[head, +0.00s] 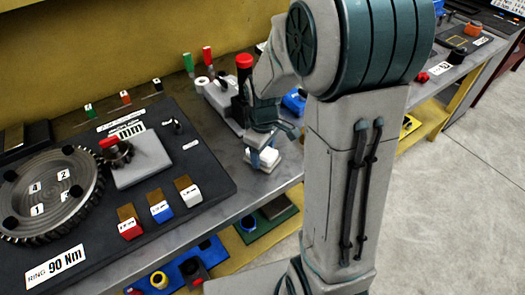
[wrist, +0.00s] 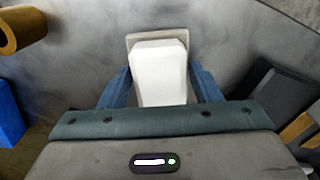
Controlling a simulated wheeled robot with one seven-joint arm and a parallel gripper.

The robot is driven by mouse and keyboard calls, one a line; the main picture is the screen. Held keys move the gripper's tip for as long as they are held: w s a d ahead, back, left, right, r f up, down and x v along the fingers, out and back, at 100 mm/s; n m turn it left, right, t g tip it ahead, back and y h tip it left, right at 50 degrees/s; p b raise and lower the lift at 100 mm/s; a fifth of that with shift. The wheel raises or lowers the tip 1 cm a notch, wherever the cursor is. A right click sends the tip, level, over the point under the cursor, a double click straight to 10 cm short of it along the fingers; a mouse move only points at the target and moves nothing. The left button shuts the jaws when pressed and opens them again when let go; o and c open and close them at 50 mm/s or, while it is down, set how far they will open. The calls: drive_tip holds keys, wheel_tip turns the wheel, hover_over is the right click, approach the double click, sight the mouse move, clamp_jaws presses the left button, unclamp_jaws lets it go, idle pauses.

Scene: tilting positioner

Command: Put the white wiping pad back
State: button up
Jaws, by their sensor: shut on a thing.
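The white wiping pad (wrist: 160,72) is between the two blue fingers of my gripper (wrist: 160,80) in the wrist view. The fingers are shut on its sides. A pale, squarish base (wrist: 157,36) shows past the pad's far end; I cannot tell whether it is part of the pad or a holder under it. In the head view my gripper (head: 262,157) points down over the grey bench, near its front edge, with the pad (head: 267,156) low at its fingertips. Whether the pad touches the bench is unclear.
Left of my gripper, a black board (head: 215,165) carries a large toothed ring (head: 75,200) and red, blue and white blocks (head: 161,211). A red-capped tool (head: 244,62) stands behind. A lower shelf (head: 232,258) holds parts. Bare bench (head: 240,205) lies between board and gripper.

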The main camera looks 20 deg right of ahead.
drive_tip(key=shift+f, duration=0.1)
drive_tip(key=shift+f, duration=0.15)
drive_tip(key=o, duration=1)
wheel_tip(320, 180, up, 12)
drive_tip(key=s+m+t, duration=0.1)
drive_tip(key=s+m, duration=0.1)
drive_tip(key=s, duration=0.2)
drive_tip(key=s+m+t, duration=0.1)
drive_tip(key=s+m, duration=0.2)
drive_tip(key=s, duration=0.2)
drive_tip(key=s+r+m, duration=0.1)
drive_tip(key=s+m, duration=0.2)
drive_tip(key=s, duration=0.1)
drive_tip(key=shift+s+a+t, duration=0.25)
drive_tip(key=shift+s+t, duration=0.15)
